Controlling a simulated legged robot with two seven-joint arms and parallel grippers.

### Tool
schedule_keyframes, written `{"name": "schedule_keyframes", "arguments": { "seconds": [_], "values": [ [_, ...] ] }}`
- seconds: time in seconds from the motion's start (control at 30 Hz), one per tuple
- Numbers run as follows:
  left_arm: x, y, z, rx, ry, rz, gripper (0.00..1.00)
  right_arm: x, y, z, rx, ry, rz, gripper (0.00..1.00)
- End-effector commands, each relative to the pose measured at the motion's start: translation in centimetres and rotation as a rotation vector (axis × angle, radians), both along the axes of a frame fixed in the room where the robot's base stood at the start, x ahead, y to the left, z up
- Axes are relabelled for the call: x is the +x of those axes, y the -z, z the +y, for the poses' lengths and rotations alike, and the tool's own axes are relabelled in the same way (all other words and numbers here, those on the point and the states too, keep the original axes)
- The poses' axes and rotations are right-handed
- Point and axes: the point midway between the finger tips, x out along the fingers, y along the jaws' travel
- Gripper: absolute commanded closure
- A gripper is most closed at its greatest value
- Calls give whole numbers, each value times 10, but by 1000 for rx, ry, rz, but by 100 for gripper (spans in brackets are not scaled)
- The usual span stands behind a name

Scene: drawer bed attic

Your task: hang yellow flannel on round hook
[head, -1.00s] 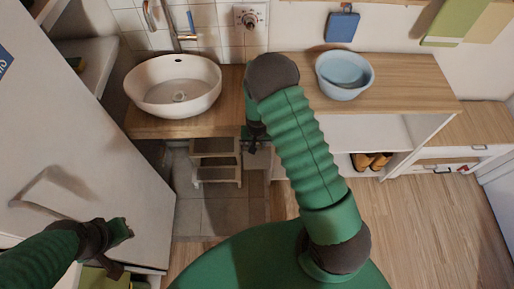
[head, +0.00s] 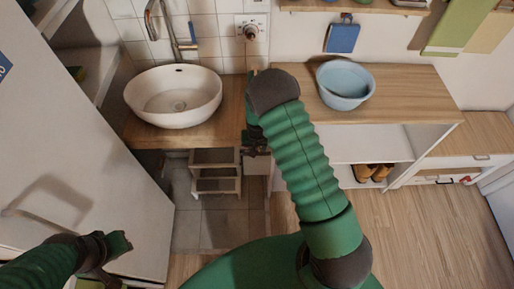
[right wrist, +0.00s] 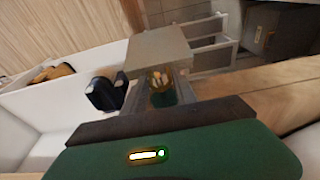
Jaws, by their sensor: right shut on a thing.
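My right gripper (head: 254,148) is partly hidden behind my green forearm, just in front of the wooden counter edge. No yellow flannel shows clearly in the head view.
A white basin (head: 172,97) and blue bowls (head: 345,84) stand on the wooden counter (head: 420,92). A blue flat thing (head: 342,38) hangs on the wall. A step stool (head: 215,172) is below the counter; brown shoes (head: 373,172) are on a low shelf. Floor is free at right.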

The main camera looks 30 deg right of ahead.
Motion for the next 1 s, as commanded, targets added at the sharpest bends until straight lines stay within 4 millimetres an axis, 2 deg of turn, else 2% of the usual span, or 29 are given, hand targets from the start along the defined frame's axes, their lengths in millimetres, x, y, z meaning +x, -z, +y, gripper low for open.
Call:
{"name": "schedule_keyframes", "arguments": {
  "seconds": [0.13,0.17,0.33,0.63,0.73,0.87,1.0],
  "values": [
    [0,0,0,0,0,0,73,0,0,0,0,0,0,86],
    [0,0,0,0,0,0,73,0,0,0,0,0,0,64],
    [0,0,0,0,0,0,73,0,0,0,0,0,0,41],
    [0,0,0,0,0,0,73,0,-1,0,0,0,0,41],
    [0,-1,0,0,0,0,73,0,-9,1,0,0,-2,41],
    [0,-3,0,0,0,0,73,-4,-36,4,0,-1,-3,41],
    [0,-6,0,0,0,0,73,-10,-78,8,-1,-1,-7,41]
  ]
}}
